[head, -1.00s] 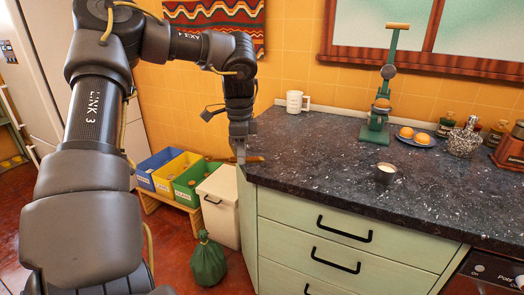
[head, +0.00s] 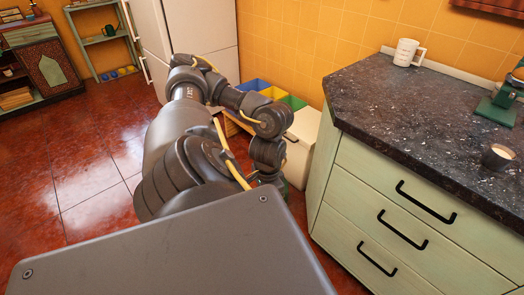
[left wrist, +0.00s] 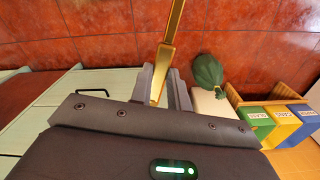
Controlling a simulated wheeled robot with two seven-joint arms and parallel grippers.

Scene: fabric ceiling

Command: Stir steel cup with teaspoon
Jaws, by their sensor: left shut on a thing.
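The steel cup (head: 498,157) stands upright on the dark countertop at the right of the head view, with something pale inside. The teaspoon (left wrist: 171,40) is a long gold-coloured piece between my left fingers in the left wrist view. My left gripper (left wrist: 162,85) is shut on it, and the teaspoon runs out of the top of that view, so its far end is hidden. In the head view my left wrist is left of the counter, below its top, apart from the cup. The fingertips and teaspoon are hidden there. My right gripper is not in view.
The counter (head: 425,110) has drawers and a near left corner beside my arm. A white mug (head: 405,52) and a green stand (head: 497,108) are on it. A white bin (head: 301,145) and coloured boxes (head: 252,85) stand by the wall.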

